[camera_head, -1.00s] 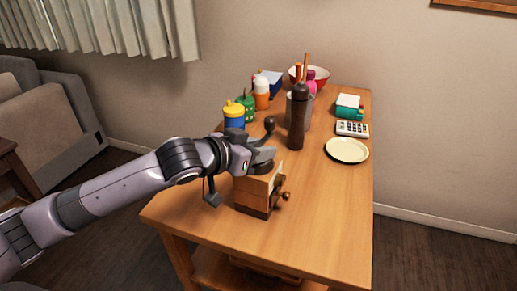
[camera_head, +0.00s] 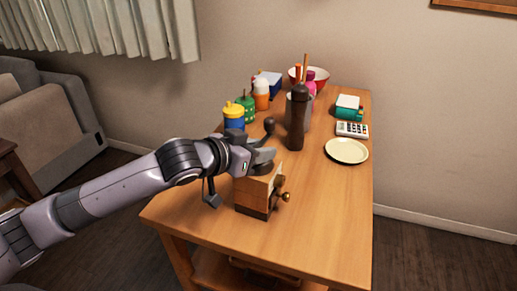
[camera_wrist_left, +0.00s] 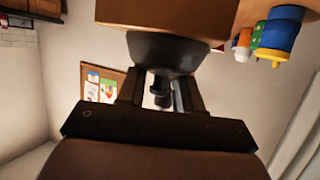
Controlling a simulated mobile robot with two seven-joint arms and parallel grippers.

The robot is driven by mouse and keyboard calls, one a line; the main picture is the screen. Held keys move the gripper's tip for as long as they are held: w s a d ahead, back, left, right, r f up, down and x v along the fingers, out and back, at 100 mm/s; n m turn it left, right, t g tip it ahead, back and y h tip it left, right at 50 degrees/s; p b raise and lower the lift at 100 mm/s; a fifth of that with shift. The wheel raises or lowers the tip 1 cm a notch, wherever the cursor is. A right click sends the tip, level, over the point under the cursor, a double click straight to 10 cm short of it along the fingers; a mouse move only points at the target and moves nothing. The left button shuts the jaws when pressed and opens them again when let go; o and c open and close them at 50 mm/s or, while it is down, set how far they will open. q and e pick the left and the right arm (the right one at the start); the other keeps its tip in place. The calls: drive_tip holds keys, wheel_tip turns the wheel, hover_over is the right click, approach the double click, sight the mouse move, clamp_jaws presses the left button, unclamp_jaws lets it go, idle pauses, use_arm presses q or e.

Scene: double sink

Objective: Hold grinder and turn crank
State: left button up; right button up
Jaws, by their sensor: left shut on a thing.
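The grinder (camera_head: 252,191) is a small wooden box with a dark base and a round knob on its right side. It stands upright near the table's front left. My left gripper (camera_head: 264,157) is at its top, shut on the grinder's dark upper part. In the left wrist view, the box (camera_wrist_left: 160,22) is at the top and my left gripper's fingers (camera_wrist_left: 160,84) flank the dark cone below it. A dark ball knob (camera_head: 269,124), apparently the crank's, stands just behind the gripper. The crank's arm is mostly hidden. My right gripper is not in view.
The wooden table (camera_head: 310,220) is clear to the grinder's right. A tall dark brown mill (camera_head: 297,120) stands close behind it. A blue and yellow jar (camera_head: 234,117), a cream plate (camera_head: 347,150) and a calculator (camera_head: 352,129) are farther back.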

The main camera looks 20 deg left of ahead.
use_arm(q)
drive_tip(key=shift+s+f, duration=0.1)
drive_tip(key=shift+f, duration=0.55)
drive_tip(key=o, duration=1.2)
drive_tip(key=shift+a, duration=0.1)
drive_tip(key=shift+r, duration=0.15)
drive_tip(key=shift+r, duration=0.15)
drive_tip(key=v, duration=1.1)
drive_tip(key=shift+s+a+r, duration=0.2)
drive_tip(key=shift+s, duration=0.15)
drive_tip(key=shift+f, duration=0.1)
